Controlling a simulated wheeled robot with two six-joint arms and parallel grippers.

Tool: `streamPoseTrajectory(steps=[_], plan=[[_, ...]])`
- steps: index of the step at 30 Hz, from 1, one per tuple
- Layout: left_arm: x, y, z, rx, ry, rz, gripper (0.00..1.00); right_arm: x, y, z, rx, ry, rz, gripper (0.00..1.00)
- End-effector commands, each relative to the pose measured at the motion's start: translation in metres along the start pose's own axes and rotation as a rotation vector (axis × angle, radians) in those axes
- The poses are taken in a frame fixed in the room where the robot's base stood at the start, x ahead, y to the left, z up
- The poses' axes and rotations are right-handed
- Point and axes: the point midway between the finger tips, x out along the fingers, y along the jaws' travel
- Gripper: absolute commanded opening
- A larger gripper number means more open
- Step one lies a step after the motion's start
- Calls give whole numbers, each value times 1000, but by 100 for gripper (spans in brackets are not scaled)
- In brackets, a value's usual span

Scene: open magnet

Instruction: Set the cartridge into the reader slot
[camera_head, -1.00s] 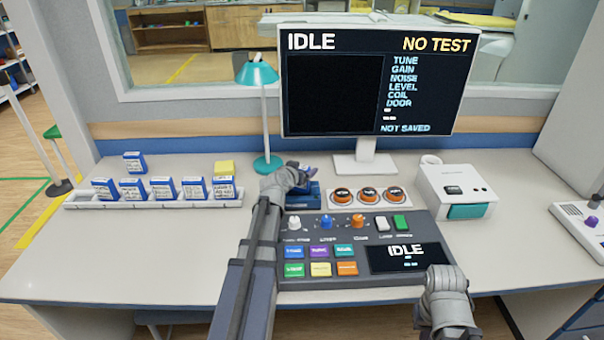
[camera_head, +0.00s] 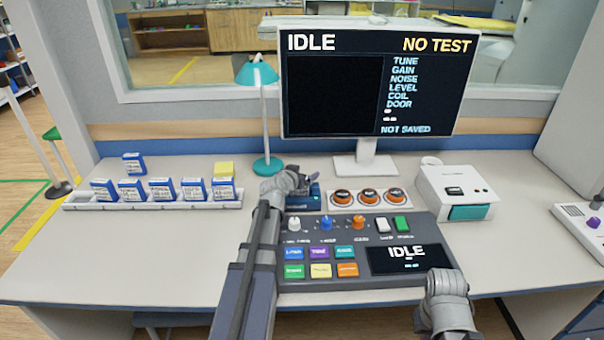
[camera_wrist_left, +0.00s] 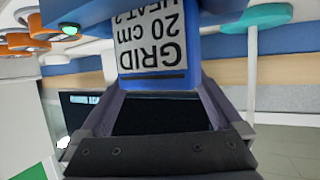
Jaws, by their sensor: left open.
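A blue cartridge (camera_wrist_left: 158,82) with a white label reading GRID 20 cm stands close in front of my left gripper in the left wrist view. Its far end meets the blue reader (camera_wrist_left: 95,8), which carries a lit green lamp; the slot itself is hidden. The reader (camera_head: 313,203) also shows in the head view, partly covered by my left gripper (camera_head: 303,181). My left gripper is open, its fingers (camera_wrist_left: 162,108) spread near the cartridge's near edge. In the head view the gripper hides the cartridge.
A white rack (camera_head: 150,205) holds several blue cartridges on the left, with another cartridge (camera_head: 134,164) behind it. A teal lamp (camera_head: 266,165), orange-ringed knobs (camera_head: 369,196) and a control console (camera_head: 370,225) stand close around the reader. The left front desk is clear.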

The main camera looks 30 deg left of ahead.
Motion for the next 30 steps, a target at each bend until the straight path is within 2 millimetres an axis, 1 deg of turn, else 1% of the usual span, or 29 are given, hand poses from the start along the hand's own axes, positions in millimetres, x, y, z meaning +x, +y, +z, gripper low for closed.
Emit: streamPoseTrajectory(steps=[5,6,12,15,18,21,24,30], plan=[[-10,0,-16,0,0,0,100,-19,2,1,0,0,0,0],[-22,1,-13,-1,0,-1,100,-20,2,1,0,0,0,0],[-69,1,-13,-1,-1,-1,100,-38,4,2,0,0,0,0],[-89,1,-12,-2,0,-1,100,-45,4,3,0,0,0,0],[-103,1,-12,0,0,-2,100,-50,5,3,0,0,0,0],[-114,0,-12,-1,0,-1,100,-54,5,3,0,0,0,0],[-121,0,-11,0,0,0,100,-56,5,3,0,0,0,0],[-125,0,-10,0,0,0,100,-57,6,3,0,0,0,0]])
